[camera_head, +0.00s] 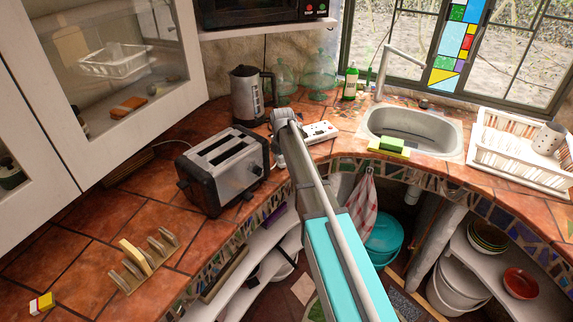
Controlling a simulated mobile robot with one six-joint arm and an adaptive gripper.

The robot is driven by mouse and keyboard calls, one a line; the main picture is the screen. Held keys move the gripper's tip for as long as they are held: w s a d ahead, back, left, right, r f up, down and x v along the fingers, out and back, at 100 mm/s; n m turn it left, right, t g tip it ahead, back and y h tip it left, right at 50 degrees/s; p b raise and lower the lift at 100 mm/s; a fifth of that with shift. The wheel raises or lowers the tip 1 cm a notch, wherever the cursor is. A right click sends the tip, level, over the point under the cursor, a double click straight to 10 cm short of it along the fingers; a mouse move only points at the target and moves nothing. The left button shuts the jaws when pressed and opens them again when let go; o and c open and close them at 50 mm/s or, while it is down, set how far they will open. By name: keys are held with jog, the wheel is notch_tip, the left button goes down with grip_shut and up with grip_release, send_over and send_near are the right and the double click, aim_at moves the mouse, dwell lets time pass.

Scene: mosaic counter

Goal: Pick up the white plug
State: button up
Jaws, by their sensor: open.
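A white plug block (320,132) with a red part lies on the tiled counter, right of the toaster and near the counter's front edge. My arm reaches up from the bottom middle, and its far end stands just left of the white block. My gripper (281,157) is at that end, small and partly hidden by my own arm, so its fingers are hard to make out. It is open, with nothing seen in it. The gripper appears apart from the white block, but its height above the counter cannot be told.
A toaster (222,166) stands close on the left, with a kettle (246,95) behind it. A sink (414,128) with a sponge (392,145) and a dish rack (515,155) are right.

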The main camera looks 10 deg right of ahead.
dwell(0.4)
jog(key=c, duration=1.2)
